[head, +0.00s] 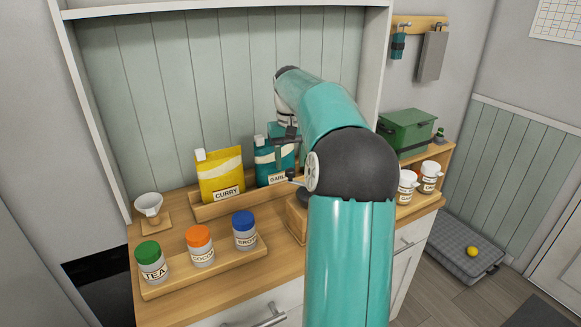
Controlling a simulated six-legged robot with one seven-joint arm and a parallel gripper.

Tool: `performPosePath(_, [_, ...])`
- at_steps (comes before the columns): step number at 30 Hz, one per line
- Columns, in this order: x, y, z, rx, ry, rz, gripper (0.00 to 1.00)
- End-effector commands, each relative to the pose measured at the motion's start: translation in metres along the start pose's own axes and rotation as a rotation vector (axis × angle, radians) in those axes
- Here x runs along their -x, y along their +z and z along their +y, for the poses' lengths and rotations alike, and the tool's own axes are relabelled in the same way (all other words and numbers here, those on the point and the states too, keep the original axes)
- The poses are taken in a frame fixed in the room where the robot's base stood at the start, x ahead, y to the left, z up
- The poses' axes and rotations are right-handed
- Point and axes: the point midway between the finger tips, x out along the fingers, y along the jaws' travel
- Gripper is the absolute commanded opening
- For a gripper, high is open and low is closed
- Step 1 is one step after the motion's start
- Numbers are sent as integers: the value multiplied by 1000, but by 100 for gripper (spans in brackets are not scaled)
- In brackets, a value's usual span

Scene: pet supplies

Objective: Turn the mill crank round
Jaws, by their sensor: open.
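The mill (297,222) stands on the wooden counter, just left of my arm. Its wooden body shows only in part, and my arm hides the rest. A small crank (294,181) seems to stick out to the left above the mill, close to my arm's elbow. My gripper (284,158) is open, above the mill and in front of the teal bag. It looks empty and appears apart from the crank, though the exact gap is hard to tell.
A yellow curry bag (220,175) and a teal bag (270,165) stand in a wooden holder behind. Jars with green (150,262), orange (200,246) and blue (244,231) lids sit on a front rack.

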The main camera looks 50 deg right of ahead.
Motion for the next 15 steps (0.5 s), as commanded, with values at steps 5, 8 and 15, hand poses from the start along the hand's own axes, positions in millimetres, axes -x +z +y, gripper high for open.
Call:
performPosePath(5, [-21, 0, 0, -2, -1, -1, 48])
performPosePath(8, [-26, 0, 0, -2, -1, 0, 48])
performPosePath(15, [-27, 0, 0, -1, -1, 0, 48])
